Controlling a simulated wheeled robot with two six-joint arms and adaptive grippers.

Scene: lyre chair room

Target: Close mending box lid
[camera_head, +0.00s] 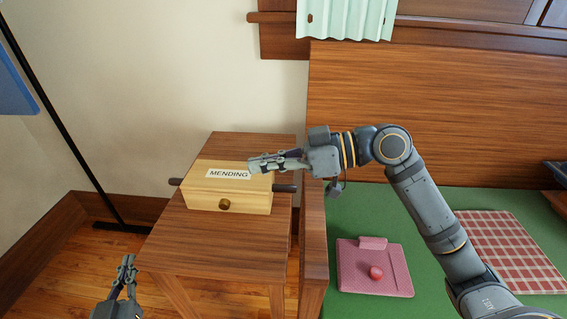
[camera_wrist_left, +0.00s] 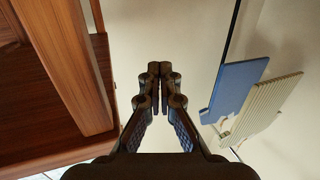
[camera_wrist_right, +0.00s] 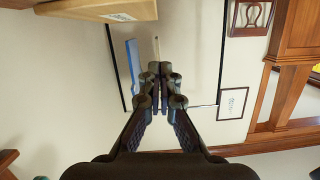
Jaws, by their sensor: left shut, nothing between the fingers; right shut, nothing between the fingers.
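The mending box (camera_head: 228,197) is a pale wooden box with a round brown knob on its front and dark side handles. It stands on a wooden side table (camera_head: 165,232). Its lid (camera_head: 213,166) lies flat over the top, with a white MENDING label, and looks closed. My right gripper (camera_head: 253,165) is shut and empty at the lid's right part; I cannot tell whether it touches. Part of a pale wooden thing, perhaps the box, shows at the top of the right wrist view (camera_wrist_right: 110,8). My left gripper (camera_head: 129,262) is shut and empty, low at the left, away from the box.
A wooden bench side (camera_head: 312,235) stands right of the table. On the green seat (camera_head: 440,200) lie a pink board (camera_head: 355,270) with a red item (camera_head: 376,273) and a checked cloth (camera_head: 507,250). A dark pole (camera_head: 70,135) stands at left.

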